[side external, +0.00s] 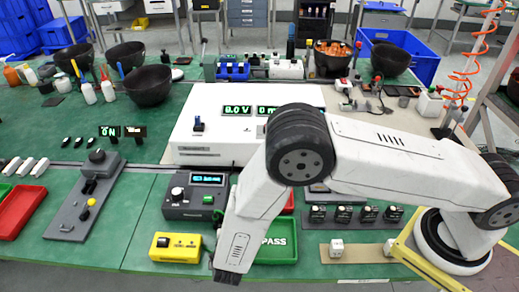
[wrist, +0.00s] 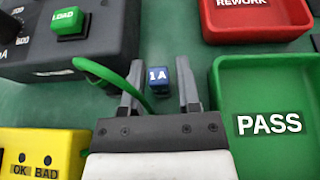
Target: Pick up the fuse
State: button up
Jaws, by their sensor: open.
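A small blue block with a white top marked "1A" (wrist: 158,76), which looks like the fuse, sits on the green bench in the wrist view. My gripper (wrist: 160,64) is open. Its two grey fingers stand on either side of the block in that view, with a gap on both sides. I cannot tell how far above the block the fingertips are. In the side external view my gripper (side external: 228,276) points down near the bench's front edge, and I cannot make out the fuse there.
A green PASS tray (wrist: 229,92) lies close to the right, with a red REWORK tray (wrist: 255,30) behind it. A yellow OK/BAD box (wrist: 50,145) is at left. A dark box with a green LOAD button (wrist: 68,22) stands behind. A green cable (wrist: 105,75) curves beside the left finger.

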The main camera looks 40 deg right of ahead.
jog(key=shift+c, duration=0.2)
grip_shut()
jog(key=shift+r, duration=0.1)
jog(key=shift+r, duration=1.55)
jog(key=s+d+r, duration=0.2)
jog(key=s+r, duration=0.3)
jog(key=s, duration=0.1)
jog(key=s+d+r, duration=0.2)
jog(key=s+r, duration=0.2)
jog(key=s, duration=0.3)
jog(key=shift+d+r, duration=0.35)
jog(key=shift+r, duration=0.05)
